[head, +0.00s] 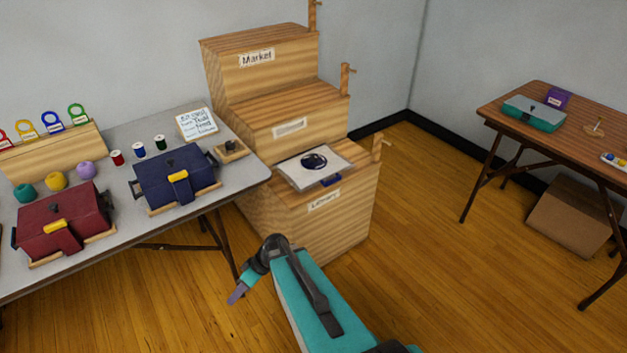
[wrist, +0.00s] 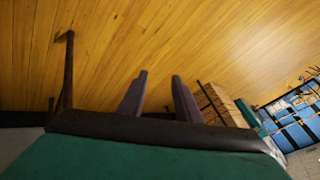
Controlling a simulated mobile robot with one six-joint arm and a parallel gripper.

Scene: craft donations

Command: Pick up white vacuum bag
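The white vacuum bag (head: 325,159) lies flat on the lowest step of the wooden stepped stand. It has a dark round patch near its middle and a blue piece at its front edge. My gripper (head: 238,292) is in front of the stand, to the lower left of the bag and apart from it. In the wrist view my gripper (wrist: 160,76) shows two grey fingers spread apart with nothing between them. The wrist view faces the wood floor, and the bag is not visible there.
The stepped stand (head: 335,220) has posts on its right side. A grey table (head: 130,245) on the left holds a red box (head: 62,220), a blue box (head: 175,178) and spools. A brown table (head: 590,135) stands at right. Open floor lies between.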

